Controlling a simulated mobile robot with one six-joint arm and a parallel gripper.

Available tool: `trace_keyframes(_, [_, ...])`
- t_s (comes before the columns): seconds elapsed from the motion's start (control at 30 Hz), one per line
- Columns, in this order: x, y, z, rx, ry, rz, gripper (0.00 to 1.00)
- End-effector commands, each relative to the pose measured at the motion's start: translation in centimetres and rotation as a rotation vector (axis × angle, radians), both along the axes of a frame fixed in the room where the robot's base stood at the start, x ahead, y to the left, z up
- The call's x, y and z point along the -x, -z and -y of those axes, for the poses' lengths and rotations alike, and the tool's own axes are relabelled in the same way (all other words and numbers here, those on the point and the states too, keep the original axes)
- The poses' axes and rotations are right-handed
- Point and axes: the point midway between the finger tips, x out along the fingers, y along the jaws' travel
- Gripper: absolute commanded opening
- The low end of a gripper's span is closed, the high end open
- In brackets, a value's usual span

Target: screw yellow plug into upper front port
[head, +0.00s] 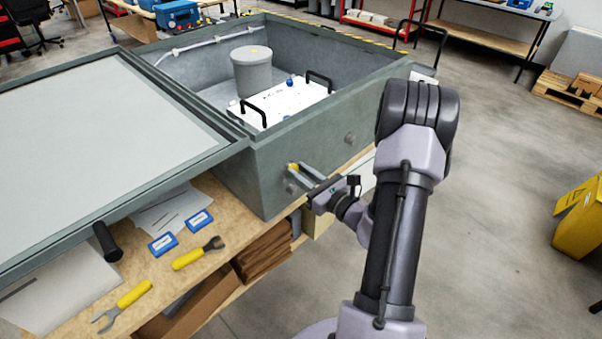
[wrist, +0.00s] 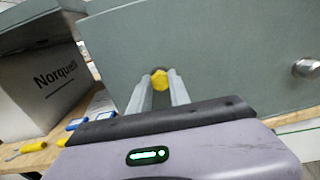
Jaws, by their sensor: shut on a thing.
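The yellow plug (wrist: 159,79) is between the fingertips of my gripper (wrist: 160,82), against the grey-green front wall of the analyser box (wrist: 220,50). In the head view the yellow plug (head: 293,168) shows as a small spot at the wall, with my gripper (head: 296,170) reaching it from the right. My gripper is shut on the plug. The port behind the plug is hidden, so I cannot tell how deep the plug sits. A round metal fitting (head: 292,188) shows just below the gripper, and another fitting (head: 350,138) is farther right on the wall.
The box lid (head: 80,150) is open to the left. A grey cylinder (head: 252,72) and a white panel with black handles (head: 280,103) are inside the box. Yellow-handled wrenches (head: 198,253) and blue-edged cards (head: 163,243) lie on the wooden bench (head: 225,215).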

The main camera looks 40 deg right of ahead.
Motion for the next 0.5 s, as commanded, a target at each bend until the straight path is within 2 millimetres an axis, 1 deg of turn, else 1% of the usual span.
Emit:
trace_keyframes(0.1, [0.0,-0.06,0.02,-0.009,0.0,-0.001,0.0])
trace_keyframes(0.17, [0.01,-0.22,0.02,-0.045,0.0,-0.005,0.0])
trace_keyframes(0.5, [-0.01,-0.24,0.07,-0.382,-0.001,-0.033,0.0])
